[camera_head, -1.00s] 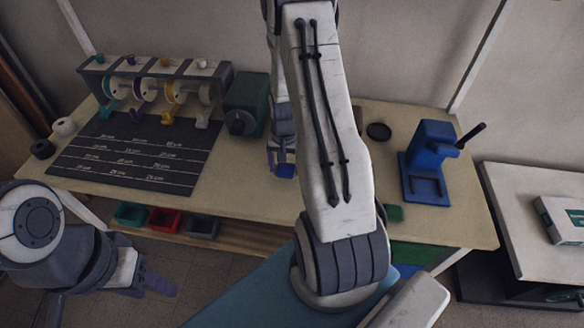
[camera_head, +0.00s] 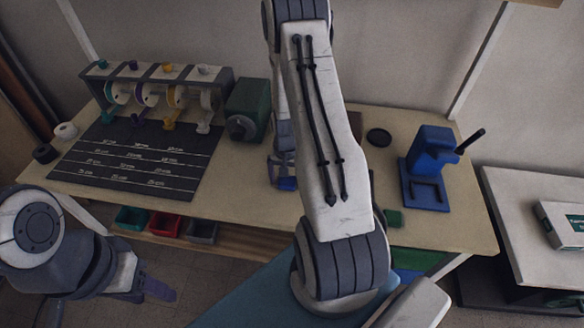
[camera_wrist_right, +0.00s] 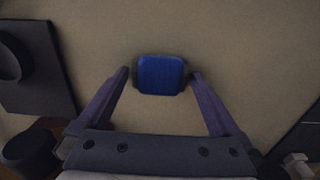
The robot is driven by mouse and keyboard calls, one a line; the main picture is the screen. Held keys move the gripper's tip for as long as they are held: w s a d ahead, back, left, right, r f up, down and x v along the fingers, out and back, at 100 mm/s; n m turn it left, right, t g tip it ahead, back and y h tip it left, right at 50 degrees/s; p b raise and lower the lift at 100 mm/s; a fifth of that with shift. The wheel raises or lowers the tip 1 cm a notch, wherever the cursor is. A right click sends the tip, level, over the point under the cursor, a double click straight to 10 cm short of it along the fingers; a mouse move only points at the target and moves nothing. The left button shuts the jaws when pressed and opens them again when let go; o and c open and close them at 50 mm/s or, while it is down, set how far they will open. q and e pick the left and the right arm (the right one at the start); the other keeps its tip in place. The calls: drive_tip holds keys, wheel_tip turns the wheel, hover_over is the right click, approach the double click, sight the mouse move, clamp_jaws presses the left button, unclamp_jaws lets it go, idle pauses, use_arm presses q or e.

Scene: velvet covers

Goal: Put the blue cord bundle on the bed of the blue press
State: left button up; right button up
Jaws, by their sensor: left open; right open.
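The blue cord bundle (camera_wrist_right: 160,75) lies on the tan tabletop, between the two fingers of my right gripper (camera_wrist_right: 161,76). The gripper is open; its fingertips are close to the bundle's dark sides, and I cannot tell whether they touch. In the head view, the bundle (camera_head: 287,184) shows as a small blue patch under my right gripper (camera_head: 283,176), partly hidden by it. The blue press (camera_head: 430,165) stands upright at the table's right, its black lever pointing right and its low bed facing front. My left gripper (camera_head: 158,290) is open and empty, low in front of the table.
A dark marked mat (camera_head: 130,160) and a spool rack (camera_head: 155,90) occupy the table's left. A green machine (camera_head: 247,110) stands behind my right gripper. A round black dish (camera_head: 379,137) lies left of the press. My right arm hides the table's middle.

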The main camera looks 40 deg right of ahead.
sight(287, 181)
drive_tip(key=shift+r, duration=0.55)
wheel_tip(287, 181, up, 11)
drive_tip(key=b, duration=0.1)
drive_tip(key=shift+b, duration=0.35)
